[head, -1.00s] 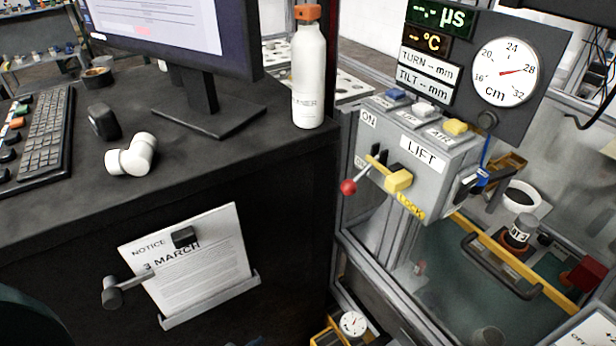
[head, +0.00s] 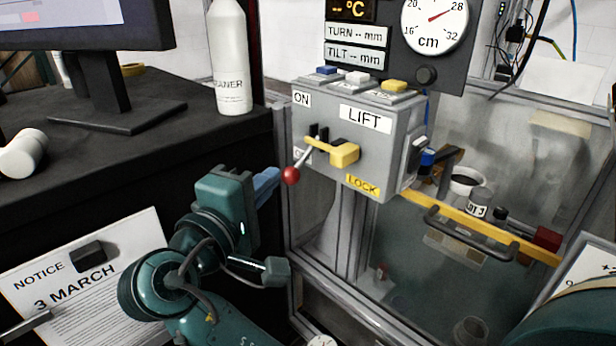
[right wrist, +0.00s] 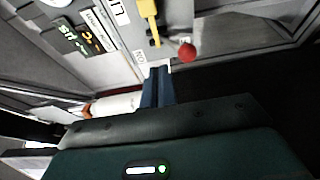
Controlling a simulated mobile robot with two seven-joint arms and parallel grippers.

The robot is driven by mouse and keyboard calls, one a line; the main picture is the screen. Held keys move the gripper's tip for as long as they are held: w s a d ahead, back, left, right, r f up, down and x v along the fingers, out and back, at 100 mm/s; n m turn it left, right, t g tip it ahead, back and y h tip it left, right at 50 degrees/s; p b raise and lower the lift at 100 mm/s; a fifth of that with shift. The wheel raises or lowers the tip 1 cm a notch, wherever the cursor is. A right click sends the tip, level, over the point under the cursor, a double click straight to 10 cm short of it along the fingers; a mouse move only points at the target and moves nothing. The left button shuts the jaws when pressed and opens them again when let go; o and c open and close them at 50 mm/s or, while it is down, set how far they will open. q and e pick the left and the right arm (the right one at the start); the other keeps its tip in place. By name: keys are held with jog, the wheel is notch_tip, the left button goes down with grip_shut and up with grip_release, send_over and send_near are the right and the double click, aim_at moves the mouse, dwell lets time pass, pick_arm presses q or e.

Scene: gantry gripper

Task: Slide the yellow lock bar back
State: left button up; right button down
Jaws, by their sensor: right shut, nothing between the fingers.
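The yellow lock bar (head: 344,154) sits on the front of the grey LIFT box (head: 385,150), above the yellow LOCK label. Its thin arm reaches left across the lever slot, by the lever with a red knob (head: 290,176). My right gripper (head: 268,184) is shut and empty, its blue fingers just left of the red knob in the head view. In the right wrist view the shut fingers (right wrist: 158,84) point towards the box, with the red knob (right wrist: 187,52) and yellow bar (right wrist: 148,12) beyond the tips. Whether they touch the knob is unclear. My left gripper is not in view.
A desk with a white bottle (head: 231,60) and monitor stands left of the box. A gauge (head: 435,22) is above the box. To the right, a yellow rail (head: 480,228) and dark handle (head: 470,237) front a clear-walled enclosure. A notice sheet (head: 85,290) hangs at lower left.

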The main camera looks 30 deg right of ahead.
jog(key=p, duration=0.1)
send_near(316, 137)
jog(key=x, duration=0.4)
jog(key=shift+w+d, duration=0.1)
jog(key=shift+w, duration=0.15)
jog(key=shift+s+d+f+p, duration=0.1)
jog(key=shift+s+d+p, duration=0.1)
jog(key=shift+s, duration=0.8)
jog(key=shift+s+d+f+p, duration=0.1)
jog(key=shift+s+d, duration=0.15)
jog(key=shift+s, duration=0.75)
jog(key=shift+s, duration=0.1)
